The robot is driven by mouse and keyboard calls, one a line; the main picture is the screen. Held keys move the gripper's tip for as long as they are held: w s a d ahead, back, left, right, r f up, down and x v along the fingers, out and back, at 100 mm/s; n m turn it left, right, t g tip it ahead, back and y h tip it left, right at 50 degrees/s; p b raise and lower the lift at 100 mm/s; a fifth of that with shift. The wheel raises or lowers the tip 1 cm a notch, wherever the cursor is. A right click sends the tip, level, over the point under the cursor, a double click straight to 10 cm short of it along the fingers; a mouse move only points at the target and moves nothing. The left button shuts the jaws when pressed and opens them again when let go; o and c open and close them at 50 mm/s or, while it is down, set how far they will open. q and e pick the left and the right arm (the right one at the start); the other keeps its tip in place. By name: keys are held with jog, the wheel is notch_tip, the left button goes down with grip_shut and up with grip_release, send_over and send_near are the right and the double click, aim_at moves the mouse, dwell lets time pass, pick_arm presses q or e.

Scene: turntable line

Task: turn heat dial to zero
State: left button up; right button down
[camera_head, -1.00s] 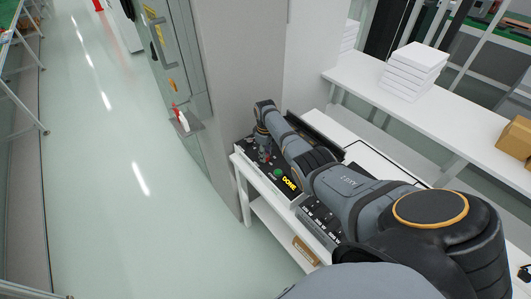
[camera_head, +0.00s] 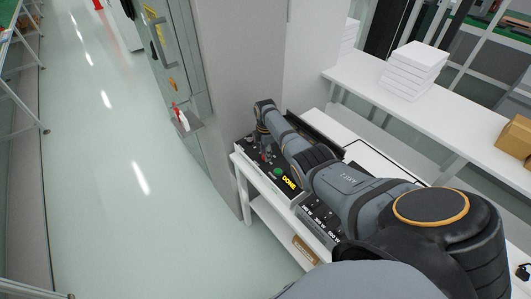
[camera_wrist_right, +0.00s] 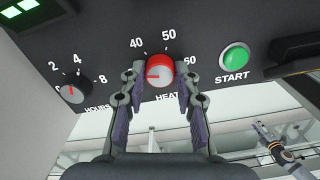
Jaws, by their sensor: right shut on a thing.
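The heat dial (camera_wrist_right: 159,72) is a round knob with a red rim and a pale face, on a dark panel (camera_wrist_right: 112,62). Its pointer line points to the left in the right wrist view. The numbers 40, 50 and 60 show around its upper side; its lower left scale is hidden by a finger. My right gripper (camera_wrist_right: 158,80) is shut on the heat dial, one finger on each side. In the head view my right gripper (camera_head: 264,149) reaches down to the panel, where the arm hides the dial. My left gripper is not in view.
Left of the heat dial is an hours dial (camera_wrist_right: 72,90), and right of it a green START button (camera_wrist_right: 234,58). The panel unit stands on a white table (camera_head: 247,187) by a grey cabinet wall (camera_head: 235,80). Open floor (camera_head: 115,180) lies to the left.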

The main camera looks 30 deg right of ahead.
jog(key=shift+n, duration=1.6)
jog(key=c, duration=1)
grip_release()
notch_tip(320, 180, up, 12)
jog(key=shift+r, duration=0.1)
